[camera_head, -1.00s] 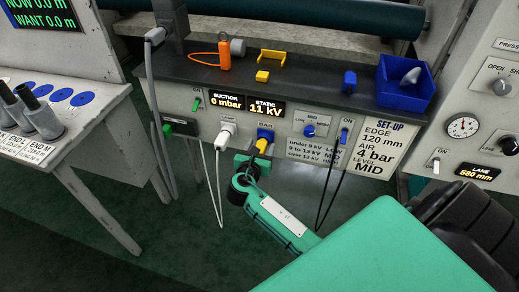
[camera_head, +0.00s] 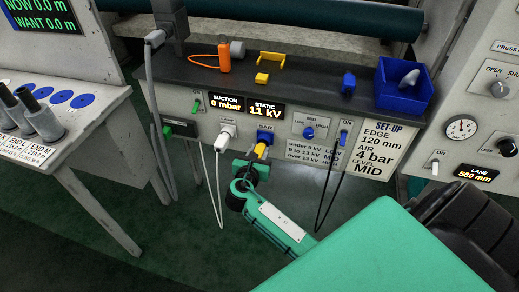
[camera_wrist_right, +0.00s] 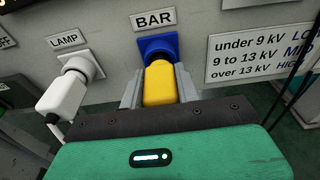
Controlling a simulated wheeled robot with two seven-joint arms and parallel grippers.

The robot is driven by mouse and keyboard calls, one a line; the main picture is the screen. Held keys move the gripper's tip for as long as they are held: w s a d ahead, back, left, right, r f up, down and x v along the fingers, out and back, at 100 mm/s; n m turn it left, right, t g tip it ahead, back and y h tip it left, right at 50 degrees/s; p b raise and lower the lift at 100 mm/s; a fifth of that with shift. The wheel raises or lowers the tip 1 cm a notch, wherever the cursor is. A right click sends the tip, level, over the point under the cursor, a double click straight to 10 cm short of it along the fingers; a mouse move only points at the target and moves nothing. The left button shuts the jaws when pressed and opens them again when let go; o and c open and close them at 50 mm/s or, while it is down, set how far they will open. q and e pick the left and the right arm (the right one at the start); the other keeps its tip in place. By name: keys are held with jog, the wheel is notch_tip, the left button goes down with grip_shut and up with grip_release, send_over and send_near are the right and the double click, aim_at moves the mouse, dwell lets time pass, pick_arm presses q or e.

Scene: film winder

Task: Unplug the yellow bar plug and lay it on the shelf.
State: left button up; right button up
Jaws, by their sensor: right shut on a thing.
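The yellow bar plug (camera_wrist_right: 159,84) is between the fingers of my right gripper (camera_wrist_right: 160,92) in the right wrist view. It sits at the blue BAR socket (camera_wrist_right: 158,47), and I cannot tell whether it is fully seated. In the head view the yellow plug (camera_head: 260,150) shows just below the blue socket (camera_head: 265,137), with my right gripper (camera_head: 259,157) on it from below. The shelf (camera_head: 310,89) is the dark ledge above the panel. My left gripper is not in view.
A white lamp plug (camera_head: 226,138) with a cable is close left of the bar plug; it also shows in the wrist view (camera_wrist_right: 64,95). An orange tool (camera_head: 224,57), a yellow block (camera_head: 262,78), a yellow bracket (camera_head: 272,58) and a blue bin (camera_head: 404,90) stand on the shelf, with bare room between.

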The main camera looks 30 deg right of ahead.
jog(key=shift+p+v, duration=0.4)
jog(key=shift+v, duration=0.5)
jog(key=shift+s+a, duration=0.1)
jog(key=shift+s+a+f+p, duration=0.1)
jog(key=shift+s+a+p, duration=0.55)
jog(key=shift+a, duration=0.1)
